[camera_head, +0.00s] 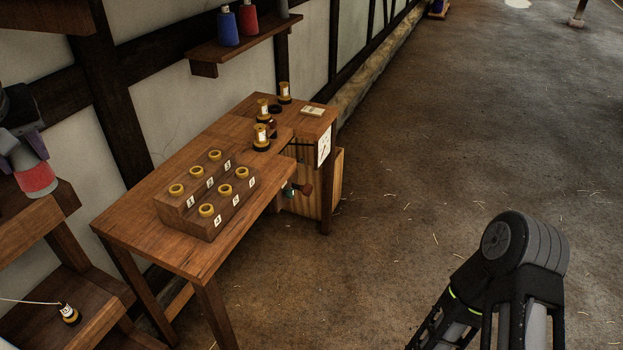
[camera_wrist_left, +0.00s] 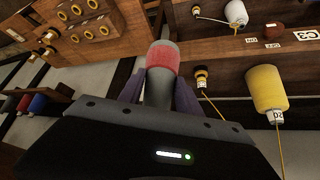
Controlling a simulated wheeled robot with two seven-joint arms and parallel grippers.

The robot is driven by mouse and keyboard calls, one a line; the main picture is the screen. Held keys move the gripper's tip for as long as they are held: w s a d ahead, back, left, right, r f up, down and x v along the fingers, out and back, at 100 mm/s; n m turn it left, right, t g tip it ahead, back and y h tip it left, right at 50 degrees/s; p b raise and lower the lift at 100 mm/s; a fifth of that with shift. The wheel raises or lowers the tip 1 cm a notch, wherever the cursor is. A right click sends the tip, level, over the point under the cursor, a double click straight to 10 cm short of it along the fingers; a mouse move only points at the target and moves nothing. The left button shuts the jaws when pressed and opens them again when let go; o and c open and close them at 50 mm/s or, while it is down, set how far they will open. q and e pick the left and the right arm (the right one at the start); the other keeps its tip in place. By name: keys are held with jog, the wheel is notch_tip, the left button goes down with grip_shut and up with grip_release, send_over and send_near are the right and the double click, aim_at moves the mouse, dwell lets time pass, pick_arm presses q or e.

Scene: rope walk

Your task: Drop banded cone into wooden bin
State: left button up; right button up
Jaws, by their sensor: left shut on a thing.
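The banded cone (camera_head: 36,180) is at the left edge of the head view, grey with a broad red band. My left gripper (camera_head: 22,158) is shut on it with purple fingers, above the dark wooden shelving. In the left wrist view the cone (camera_wrist_left: 163,60) stands out beyond the fingers, red band near its far end. The gripper (camera_wrist_left: 158,95) grips its grey part. A slatted wooden bin (camera_head: 304,204) stands on the floor beneath the far end of the table, partly hidden by the tabletop and a leg. My right gripper is out of view.
The wooden table (camera_head: 135,228) carries a stepped rack (camera_head: 228,207) of numbered yellow rings and several small yellow-topped spools. Shelving (camera_head: 95,285) at the left holds a small spool (camera_head: 68,314). A wall shelf (camera_head: 245,44) holds coloured cones. The floor at right is open.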

pick_arm(q)
jog(key=w+d+f+m+h+b, duration=0.1)
jog(key=w+d+f, duration=0.15)
jog(key=f, duration=0.25)
jog(key=w+d+f+m+b, duration=0.1)
jog(key=w+d+f, duration=0.1)
jog(key=w+f, duration=0.25)
jog(key=w+d+f+m+h+b, duration=0.1)
jog(key=d+f+m, duration=0.2)
jog(key=d+f, duration=0.7)
jog(key=d+f+m+t+h+b, duration=0.1)
jog(key=d+f+m+h, duration=0.1)
jog(key=d+f, duration=0.8)
notch_tip(320, 180, down, 3)
jog(key=shift+w+d+r+m, duration=0.2)
jog(key=shift+w+m, duration=0.2)
